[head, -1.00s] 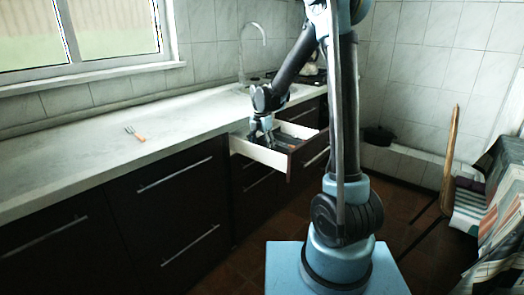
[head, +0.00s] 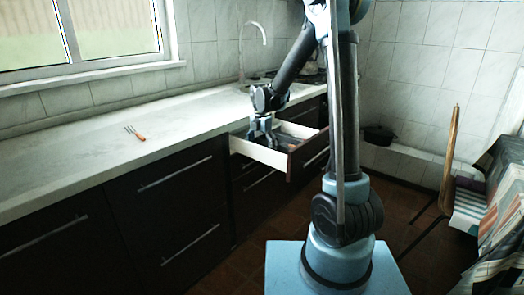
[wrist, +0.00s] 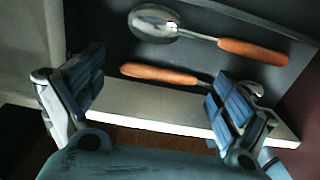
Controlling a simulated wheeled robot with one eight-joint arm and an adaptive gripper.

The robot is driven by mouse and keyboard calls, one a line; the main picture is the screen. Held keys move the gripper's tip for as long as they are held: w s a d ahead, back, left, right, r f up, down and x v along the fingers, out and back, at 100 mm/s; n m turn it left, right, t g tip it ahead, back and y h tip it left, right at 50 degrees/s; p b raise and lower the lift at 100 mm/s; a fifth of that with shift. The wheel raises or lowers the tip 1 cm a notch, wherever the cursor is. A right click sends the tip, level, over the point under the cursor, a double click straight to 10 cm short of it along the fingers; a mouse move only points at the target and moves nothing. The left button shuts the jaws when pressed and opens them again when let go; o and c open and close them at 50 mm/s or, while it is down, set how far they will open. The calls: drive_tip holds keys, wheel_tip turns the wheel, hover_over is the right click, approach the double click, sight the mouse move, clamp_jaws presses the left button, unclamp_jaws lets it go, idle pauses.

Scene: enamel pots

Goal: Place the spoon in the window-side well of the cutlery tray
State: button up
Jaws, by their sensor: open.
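A spoon with a metal bowl and orange handle (wrist: 252,51) lies in the dark cutlery tray (wrist: 110,20) at the top of the wrist view. A second utensil with an orange handle (wrist: 160,73) lies below it, near a white drawer wall (wrist: 150,107). Its metal end is partly hidden behind my right finger, so its kind is unclear. My gripper (wrist: 158,78) is open, its fingers apart on either side of this second handle. In the head view my gripper (head: 262,138) is down at the open drawer (head: 262,155).
A fork with an orange handle (head: 135,133) lies on the pale counter (head: 80,150), which is otherwise mostly clear. A tap (head: 252,45) stands behind the drawer. A chair (head: 447,160) and a cloth-covered table (head: 500,190) are at the right.

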wheel_tip(320, 180, up, 12)
drive_tip(key=s+d+r+m, duration=0.2)
drive_tip(key=s+d+m, duration=0.5)
drive_tip(key=s+d, duration=0.2)
drive_tip(key=s+d+f+m, duration=0.4)
drive_tip(key=s+m, duration=0.3)
drive_tip(key=s, duration=0.1)
drive_tip(key=s+d+f+m+t, duration=0.1)
drive_tip(key=s+d+f+m, duration=0.3)
drive_tip(key=s+m, duration=0.3)
drive_tip(key=s+d+f+m+t, duration=0.1)
drive_tip(key=s+d+f+m, duration=0.3)
drive_tip(key=s+d+m, duration=0.2)
drive_tip(key=s+m, duration=0.1)
drive_tip(key=s, duration=0.1)
drive_tip(key=shift+s+f, duration=0.15)
drive_tip(key=shift+s, duration=0.15)
